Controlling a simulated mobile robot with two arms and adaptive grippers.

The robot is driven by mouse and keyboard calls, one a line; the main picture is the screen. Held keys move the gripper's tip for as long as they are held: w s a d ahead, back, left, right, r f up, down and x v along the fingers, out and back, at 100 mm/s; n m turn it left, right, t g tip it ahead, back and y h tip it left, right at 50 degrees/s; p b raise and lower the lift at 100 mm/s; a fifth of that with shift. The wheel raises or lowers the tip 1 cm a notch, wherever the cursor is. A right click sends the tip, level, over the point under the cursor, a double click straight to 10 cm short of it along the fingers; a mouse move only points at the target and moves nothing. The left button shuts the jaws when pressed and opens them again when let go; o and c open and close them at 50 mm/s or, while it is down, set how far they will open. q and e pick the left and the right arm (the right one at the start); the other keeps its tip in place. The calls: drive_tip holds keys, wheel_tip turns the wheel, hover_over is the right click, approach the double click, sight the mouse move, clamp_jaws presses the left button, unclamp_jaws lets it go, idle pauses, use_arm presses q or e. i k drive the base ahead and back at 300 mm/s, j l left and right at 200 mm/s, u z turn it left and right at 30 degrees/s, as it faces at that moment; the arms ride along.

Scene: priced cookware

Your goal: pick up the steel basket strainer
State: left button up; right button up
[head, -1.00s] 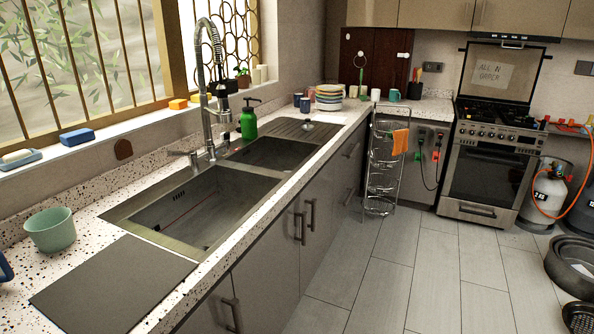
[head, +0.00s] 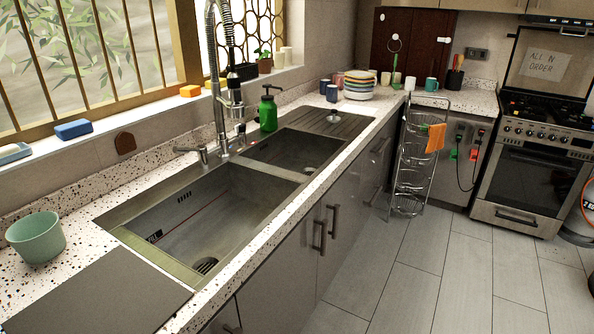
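A small shiny steel piece with a raised knob, which looks like the basket strainer (head: 334,117), sits on the ribbed drainboard (head: 312,121) at the far end of the double sink. It is small in the head view, so its details are hard to make out. A dark slotted drain (head: 205,265) shows in the floor of the near basin (head: 185,215). Neither of my grippers shows in the head view.
A tall spring faucet (head: 219,110) and a green soap bottle (head: 268,112) stand behind the sink. Cups and stacked bowls (head: 359,86) stand beyond the drainboard. A wire rack (head: 412,160) stands at the counter's far end. The tiled floor (head: 400,275) in front is clear.

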sight(334, 116)
drive_tip(key=u, duration=0.7)
drive_tip(key=i+l+u, duration=0.1)
drive_tip(key=l+u, duration=0.75)
drive_tip(key=l, duration=0.25)
drive_tip(key=l+u, duration=0.45)
drive_tip(key=l, duration=0.15)
